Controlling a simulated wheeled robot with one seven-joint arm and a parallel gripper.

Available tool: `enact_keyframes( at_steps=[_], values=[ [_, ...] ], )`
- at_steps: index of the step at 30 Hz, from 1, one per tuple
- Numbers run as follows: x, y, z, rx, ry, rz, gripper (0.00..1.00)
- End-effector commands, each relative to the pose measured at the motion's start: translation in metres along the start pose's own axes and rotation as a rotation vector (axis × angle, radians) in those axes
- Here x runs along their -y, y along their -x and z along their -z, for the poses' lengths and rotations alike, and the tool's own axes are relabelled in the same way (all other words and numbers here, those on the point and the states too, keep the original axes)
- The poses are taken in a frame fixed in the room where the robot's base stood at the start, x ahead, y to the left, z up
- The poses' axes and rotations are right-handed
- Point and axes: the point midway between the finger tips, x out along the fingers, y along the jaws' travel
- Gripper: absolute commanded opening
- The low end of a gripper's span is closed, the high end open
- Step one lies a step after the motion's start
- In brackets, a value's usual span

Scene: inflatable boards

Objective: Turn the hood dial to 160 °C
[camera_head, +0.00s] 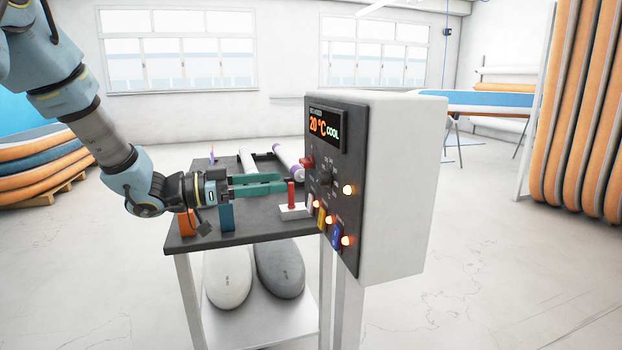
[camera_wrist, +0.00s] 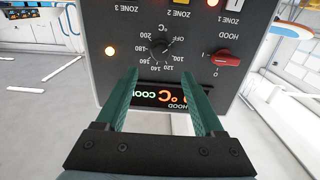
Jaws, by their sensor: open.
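The hood dial (camera_wrist: 162,48) is a small dark knob on the black panel, ringed by numbers from 100 to 200 and OFF. The wrist view shows it upside down, and its pointer is too small to read surely. In the head view the dial (camera_head: 326,177) sits below the display (camera_head: 325,127), which reads 20 °C COOL. My gripper (camera_head: 283,183) is open and empty, its teal fingers level and pointing at the panel. In the wrist view its fingertips (camera_wrist: 160,75) appear either side of the dial's lower edge, apparently short of it.
A red HOOD switch (camera_wrist: 222,57) is beside the dial. White, yellow (camera_head: 320,218) and blue (camera_head: 336,237) switches with orange lamps are lower on the white control box (camera_head: 400,190). A dark table (camera_head: 245,228) with tools, including a red-handled one (camera_head: 291,194), stands under my arm.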

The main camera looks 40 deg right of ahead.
Motion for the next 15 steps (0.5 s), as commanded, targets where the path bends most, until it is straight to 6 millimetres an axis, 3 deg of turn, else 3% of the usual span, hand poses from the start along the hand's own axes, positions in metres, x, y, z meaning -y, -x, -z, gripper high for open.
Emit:
enact_keyframes(
  at_steps=[9,15],
  values=[
    [-0.001,-0.060,0.002,0.000,0.000,-0.002,0.70],
    [0.000,-0.082,0.001,0.001,0.000,0.001,0.70]
  ],
)
